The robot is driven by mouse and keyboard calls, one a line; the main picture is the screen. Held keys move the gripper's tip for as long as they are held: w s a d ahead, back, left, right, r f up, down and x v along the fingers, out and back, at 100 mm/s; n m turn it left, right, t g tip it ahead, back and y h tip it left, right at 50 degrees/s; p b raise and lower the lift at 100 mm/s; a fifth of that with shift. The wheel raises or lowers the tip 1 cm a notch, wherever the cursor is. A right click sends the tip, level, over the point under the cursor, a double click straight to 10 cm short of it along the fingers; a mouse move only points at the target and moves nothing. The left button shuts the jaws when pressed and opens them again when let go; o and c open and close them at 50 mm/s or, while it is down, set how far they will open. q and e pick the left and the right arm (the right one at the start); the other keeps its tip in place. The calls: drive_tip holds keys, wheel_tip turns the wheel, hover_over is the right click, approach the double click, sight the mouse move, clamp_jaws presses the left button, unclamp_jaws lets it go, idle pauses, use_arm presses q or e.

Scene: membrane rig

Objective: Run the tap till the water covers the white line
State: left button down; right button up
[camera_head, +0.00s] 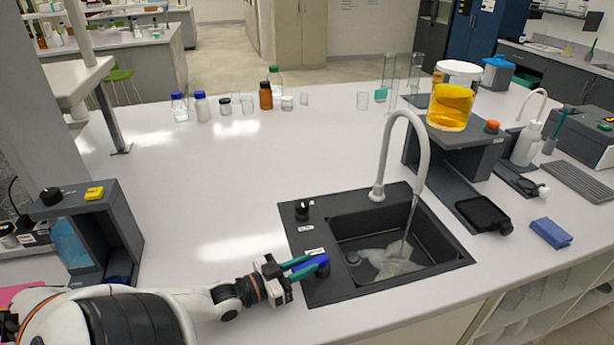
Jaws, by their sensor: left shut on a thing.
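The dark sink (460,262) is set into the white bench. Its white gooseneck tap (424,150) stands at the back edge. A thin stream of water (410,220) runs from the spout into the basin, with pale, rippled water (392,262) on the bottom. I cannot make out a white line inside the basin. My left gripper (309,265) comes in from the left, its green fingers shut on a blue knob (322,268) on the sink's left deck. The fingers partly hide the knob. My right gripper is out of view.
A black knob (302,207) sits farther back on the sink's left deck. A jar of orange liquid (450,97) stands on a dark stand to the right. A blue cloth (551,233) lies right of the sink.

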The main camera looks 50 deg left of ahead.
use_arm(q)
drive_tip(key=shift+f, duration=0.1)
drive_tip(key=c, duration=1.2)
unclamp_jaws()
drive_tip(key=shift+c, duration=0.2)
drive_tip(key=shift+s, duration=0.1)
drive_tip(key=v, duration=1.2)
drive_tip(key=shift+b, duration=0.35)
drive_tip(key=shift+c, duration=0.5)
